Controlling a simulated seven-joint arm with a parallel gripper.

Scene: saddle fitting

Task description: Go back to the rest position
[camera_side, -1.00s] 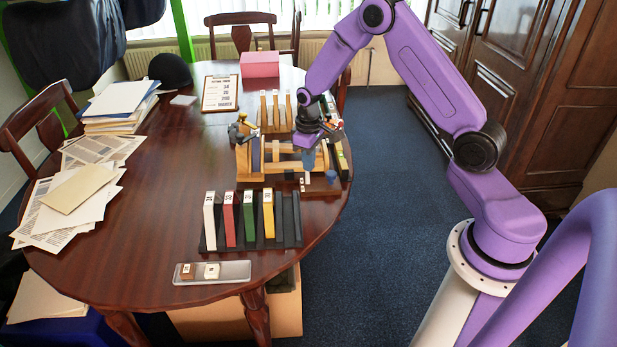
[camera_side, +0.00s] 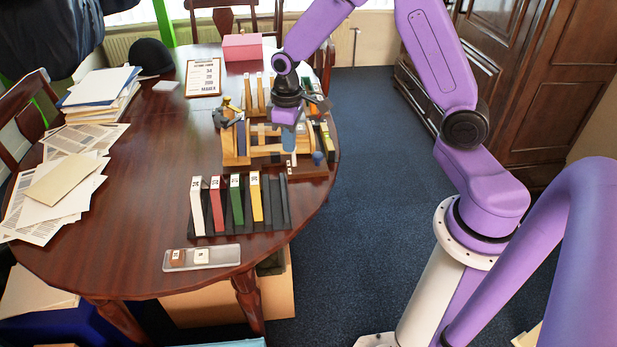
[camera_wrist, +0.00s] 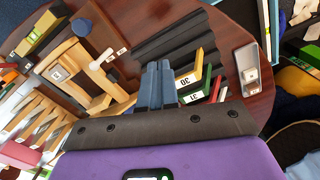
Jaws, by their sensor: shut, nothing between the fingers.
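My gripper (camera_side: 289,150) hangs over the front of the wooden fixture (camera_side: 237,158), pointing down, its two blue-grey fingers together and empty. In the wrist view the fingers (camera_wrist: 157,85) lie side by side with nothing between them. They appear between the wooden fixture (camera_wrist: 75,57) on the left and the black slotted rack (camera_wrist: 170,45) on the right. The gripper hides part of the fixture in the side view. I cannot tell the exact gap between the fingertips and the fixture.
The black rack (camera_side: 283,212) holds a white, a red, a green and a yellow upright piece. A clear tray (camera_side: 225,257) with two small blocks lies in front. The table's left-middle is clear.

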